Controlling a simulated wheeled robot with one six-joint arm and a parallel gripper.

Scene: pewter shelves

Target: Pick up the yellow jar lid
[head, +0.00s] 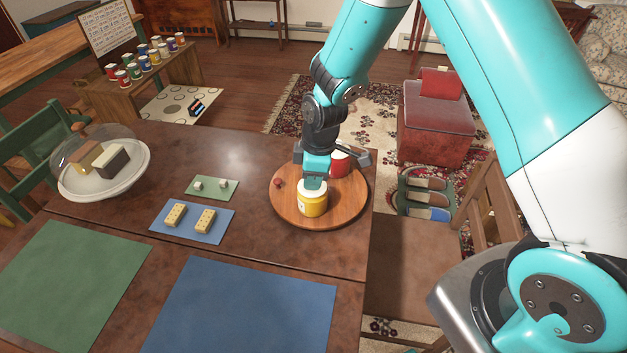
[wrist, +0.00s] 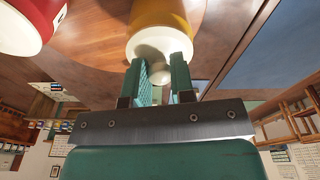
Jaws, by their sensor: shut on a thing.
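The yellow jar (head: 312,206) stands upright on a round wooden board (head: 345,212) near the table's right end. Its pale lid (head: 305,187) is on top, partly hidden by my gripper (head: 314,181). In the wrist view the yellow jar (wrist: 165,14) is at the top, with the cream lid (wrist: 158,42) and its round knob (wrist: 160,74) towards me. There my gripper (wrist: 163,72) has its two teal fingers on either side of the knob, shut on it. I see no clear gap between lid and jar.
A red jar (head: 340,165) stands close behind the yellow one, and a small red ball (head: 278,183) lies on the board's left. A blue mat (head: 160,232) with two dominoes and a green mat (head: 200,194) with two dice lie left. The table front holds large flat mats.

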